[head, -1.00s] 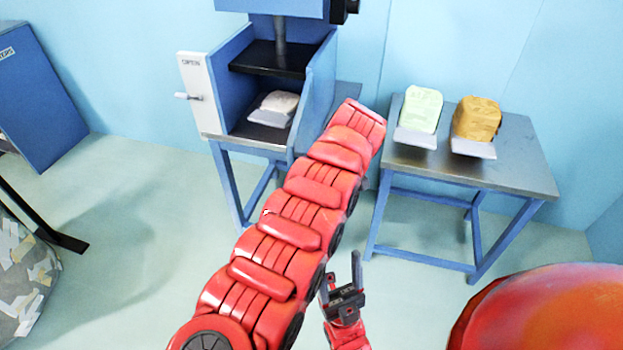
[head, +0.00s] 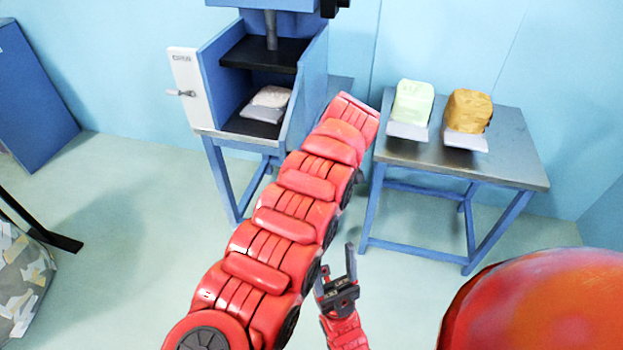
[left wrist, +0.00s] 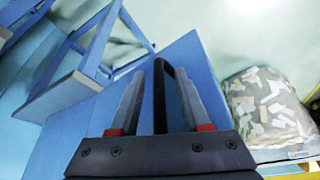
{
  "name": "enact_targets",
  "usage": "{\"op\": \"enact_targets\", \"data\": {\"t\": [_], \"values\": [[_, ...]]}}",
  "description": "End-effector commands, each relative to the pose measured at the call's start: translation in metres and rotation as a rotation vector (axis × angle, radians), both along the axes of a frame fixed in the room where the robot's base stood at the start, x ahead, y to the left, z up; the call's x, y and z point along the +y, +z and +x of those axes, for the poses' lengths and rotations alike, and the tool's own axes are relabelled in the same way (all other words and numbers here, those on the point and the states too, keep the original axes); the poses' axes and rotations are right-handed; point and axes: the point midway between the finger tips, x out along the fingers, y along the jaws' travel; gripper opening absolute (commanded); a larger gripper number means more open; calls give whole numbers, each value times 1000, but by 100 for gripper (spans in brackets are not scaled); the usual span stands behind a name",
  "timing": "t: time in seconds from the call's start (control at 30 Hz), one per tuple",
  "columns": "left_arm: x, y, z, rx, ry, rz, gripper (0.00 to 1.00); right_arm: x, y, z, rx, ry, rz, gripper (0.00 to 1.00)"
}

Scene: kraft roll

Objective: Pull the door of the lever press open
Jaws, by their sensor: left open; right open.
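The lever press (head: 314,80) is a blue box on a blue stand at the upper middle of the head view. Its front is uncovered, and a pale bale (head: 270,97) shows inside. A white panel (head: 190,95) with a small lever handle (head: 181,93) stands at its left edge. My left gripper (left wrist: 160,85) is open in the left wrist view. A black bent bar (left wrist: 178,85) shows between its fingers, before a blue surface; I cannot tell if they touch it. The head view does not show this gripper. My right gripper (head: 339,262) is open and empty, low in the middle.
A grey-topped table (head: 510,165) at the right holds a green block (head: 412,102) and a brown block (head: 468,110). A blue cabinet (head: 30,100) stands at the left. A sack of paper scraps (head: 22,280) is at lower left. The floor between is clear.

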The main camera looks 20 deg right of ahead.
Motion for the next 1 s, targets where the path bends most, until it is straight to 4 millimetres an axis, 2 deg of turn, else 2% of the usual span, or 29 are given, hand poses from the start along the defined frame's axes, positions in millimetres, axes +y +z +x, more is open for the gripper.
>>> {"op": "enact_targets", "data": {"t": [0.17,0.37,0.63,0.8,0.9,1.0], "values": [[-2,7,-2,-2,-1,-1,47,0,-2,0,0,0,0,64],[-6,25,-8,-3,-1,-4,47,0,-6,0,0,0,0,64],[-18,80,-28,-4,-2,-6,47,0,-13,0,0,0,0,64],[-26,131,-45,0,-4,-3,47,0,18,0,0,0,0,64],[-29,149,-52,1,-1,0,47,0,29,0,0,0,0,64],[-31,158,-57,3,-2,2,47,0,34,0,0,0,0,64]]}}
